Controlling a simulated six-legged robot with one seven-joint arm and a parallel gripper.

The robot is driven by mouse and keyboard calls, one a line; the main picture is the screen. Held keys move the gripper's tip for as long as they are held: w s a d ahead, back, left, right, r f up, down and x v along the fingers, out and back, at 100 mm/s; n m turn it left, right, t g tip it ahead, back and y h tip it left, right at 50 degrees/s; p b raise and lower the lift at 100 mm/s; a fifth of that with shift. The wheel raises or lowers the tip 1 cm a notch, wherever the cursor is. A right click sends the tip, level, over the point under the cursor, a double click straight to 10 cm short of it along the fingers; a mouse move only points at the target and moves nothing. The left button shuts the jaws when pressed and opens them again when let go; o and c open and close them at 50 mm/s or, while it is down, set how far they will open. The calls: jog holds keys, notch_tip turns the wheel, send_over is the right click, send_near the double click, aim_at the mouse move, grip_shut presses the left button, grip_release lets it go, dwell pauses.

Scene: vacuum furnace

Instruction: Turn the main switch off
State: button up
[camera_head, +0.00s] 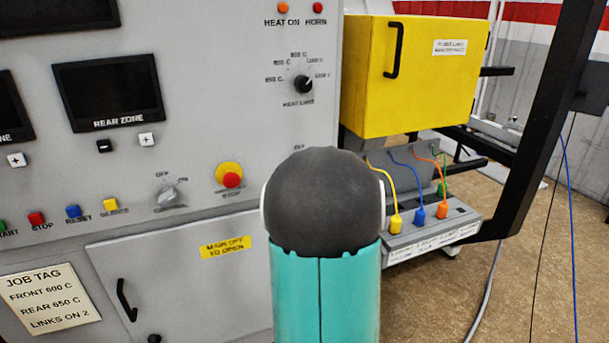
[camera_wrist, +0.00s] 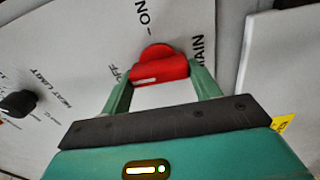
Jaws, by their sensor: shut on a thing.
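The main switch is a red knob (camera_wrist: 158,68) on the grey panel in the wrist view, with the word MAIN at its right. ON with a tick stands above it and OFF at its left. The knob's bar lies roughly level in this view, with a white mark on its left half, the side of OFF. My gripper (camera_wrist: 162,74) is shut on the red knob, one green finger at each end of the bar. In the head view my arm stands in front of the panel and hides the switch and gripper.
In the head view a heat limit dial (camera_head: 303,84) and a red stop button (camera_head: 231,178) sit near my arm. A yellow box (camera_head: 415,75) and a socket unit with coloured plugs (camera_head: 430,226) stand to the right. A grey door (camera_head: 180,285) is below.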

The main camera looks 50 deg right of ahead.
dwell(0.4)
jog(key=o, duration=1)
jog(key=v, duration=1.3)
jog(key=shift+s+a, duration=0.2)
jog(key=shift+s, duration=0.1)
